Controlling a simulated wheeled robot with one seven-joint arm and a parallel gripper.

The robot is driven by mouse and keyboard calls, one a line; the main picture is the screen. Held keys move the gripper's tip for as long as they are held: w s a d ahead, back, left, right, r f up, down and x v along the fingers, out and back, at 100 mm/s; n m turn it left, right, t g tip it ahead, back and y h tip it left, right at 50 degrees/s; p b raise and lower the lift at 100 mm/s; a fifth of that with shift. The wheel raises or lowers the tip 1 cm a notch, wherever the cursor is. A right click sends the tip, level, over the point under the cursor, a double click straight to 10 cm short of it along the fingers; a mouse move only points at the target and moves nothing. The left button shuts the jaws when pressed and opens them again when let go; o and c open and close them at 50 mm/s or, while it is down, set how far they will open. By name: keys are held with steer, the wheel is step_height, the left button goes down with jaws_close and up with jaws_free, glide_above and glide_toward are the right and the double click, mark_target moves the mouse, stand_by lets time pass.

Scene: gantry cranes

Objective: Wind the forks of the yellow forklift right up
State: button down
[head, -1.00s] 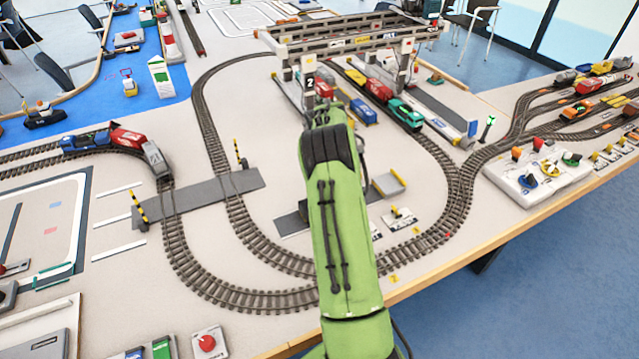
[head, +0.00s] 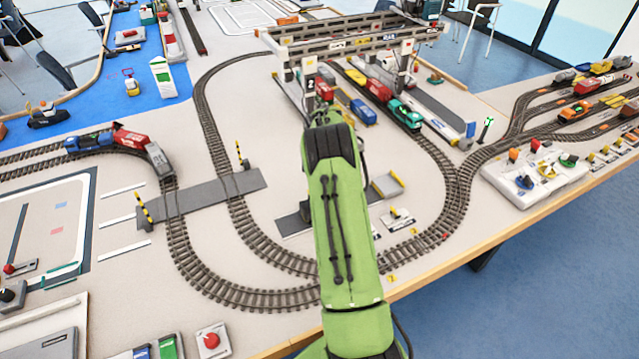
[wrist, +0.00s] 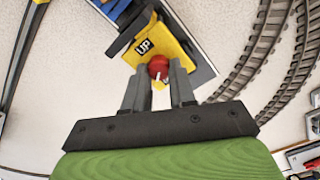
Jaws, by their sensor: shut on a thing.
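The yellow forklift (wrist: 176,58) shows in the wrist view at the top, with a black and white "UP" label on its yellow body. A red knob (wrist: 158,67) with a white mark sits at its near face. My gripper (wrist: 158,82) is shut on this red knob, one finger on each side. The forks cannot be made out. In the head view my green arm hides the forklift and my gripper.
A track loop (head: 232,200) curves around the work area, with a grey level crossing (head: 205,199) at the left. A gantry crane (head: 350,40) stands behind my arm. A white control panel (head: 535,172) lies at the right.

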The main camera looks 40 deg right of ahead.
steer(key=m, duration=0.6)
steer(key=shift+d+p, duration=0.1)
steer(key=shift+p, duration=0.25)
steer(key=m, duration=0.6)
steer(key=shift+d+m, duration=0.15)
steer(key=shift+m, duration=0.25)
steer(key=m, duration=0.6)
steer(key=shift+d, duration=0.1)
steer(key=m, duration=0.6)
steer(key=shift+s+b, duration=0.15)
steer(key=shift+b, duration=0.2)
steer(key=shift+m, duration=0.3)
steer(key=c, duration=0.9)
jaws_free()
steer(key=shift+r, duration=0.1)
